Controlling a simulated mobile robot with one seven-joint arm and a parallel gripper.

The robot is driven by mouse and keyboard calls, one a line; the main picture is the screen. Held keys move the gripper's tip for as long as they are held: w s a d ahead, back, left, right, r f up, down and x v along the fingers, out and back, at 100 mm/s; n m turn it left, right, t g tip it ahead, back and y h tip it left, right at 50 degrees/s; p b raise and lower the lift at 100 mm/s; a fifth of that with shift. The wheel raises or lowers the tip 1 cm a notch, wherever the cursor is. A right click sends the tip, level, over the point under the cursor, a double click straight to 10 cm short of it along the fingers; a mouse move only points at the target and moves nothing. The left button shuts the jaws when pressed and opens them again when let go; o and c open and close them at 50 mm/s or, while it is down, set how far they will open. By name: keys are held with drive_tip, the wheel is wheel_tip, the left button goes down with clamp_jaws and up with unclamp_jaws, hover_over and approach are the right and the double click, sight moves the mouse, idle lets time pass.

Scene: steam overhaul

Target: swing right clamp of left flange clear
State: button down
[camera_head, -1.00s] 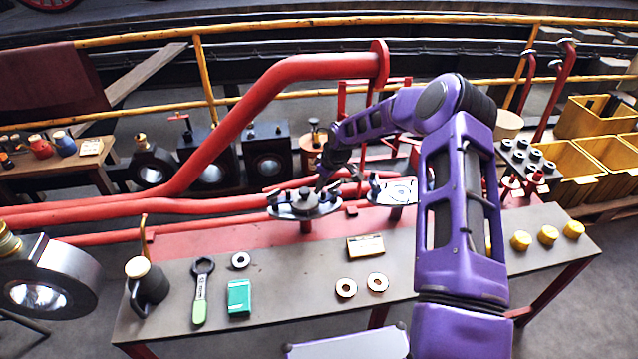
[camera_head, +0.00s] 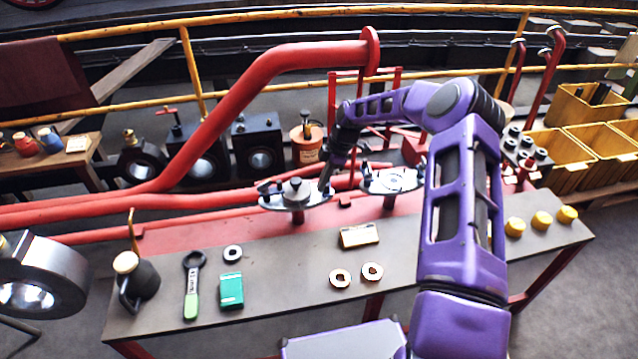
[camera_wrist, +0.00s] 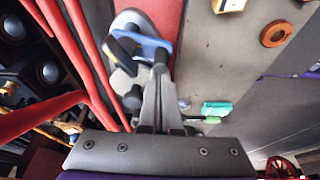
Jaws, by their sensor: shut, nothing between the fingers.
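The left flange (camera_head: 295,193) is a grey disc with a dark cap on a red stub at the back of the bench. Its left clamp (camera_head: 266,187) is a small dark piece at the rim. My gripper (camera_head: 327,180) is shut and empty, pointing down at the flange's right side, where it largely hides the right clamp. In the wrist view, the shut fingers (camera_wrist: 160,65) reach a blue clamp piece (camera_wrist: 148,44) on the grey flange plate (camera_wrist: 126,82). I cannot tell whether they touch it. The right flange (camera_head: 392,180) stands just right of the gripper.
A thick red pipe (camera_head: 240,95) rises behind the left flange. On the bench lie an oil can (camera_head: 137,280), a green-handled wrench (camera_head: 192,290), a green box (camera_head: 230,291), a yellow box (camera_head: 359,236) and rings (camera_head: 341,278). The bench front centre is mostly clear.

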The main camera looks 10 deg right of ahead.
sight(323, 194)
drive_tip(key=shift+s+d, duration=0.15)
drive_tip(key=shift+d, duration=0.25)
drive_tip(key=shift+a, duration=0.1)
idle(0.5)
drive_tip(key=shift+a, duration=0.3)
wheel_tip(323, 194, up, 10)
drive_tip(key=shift+f, duration=0.25)
idle(0.3)
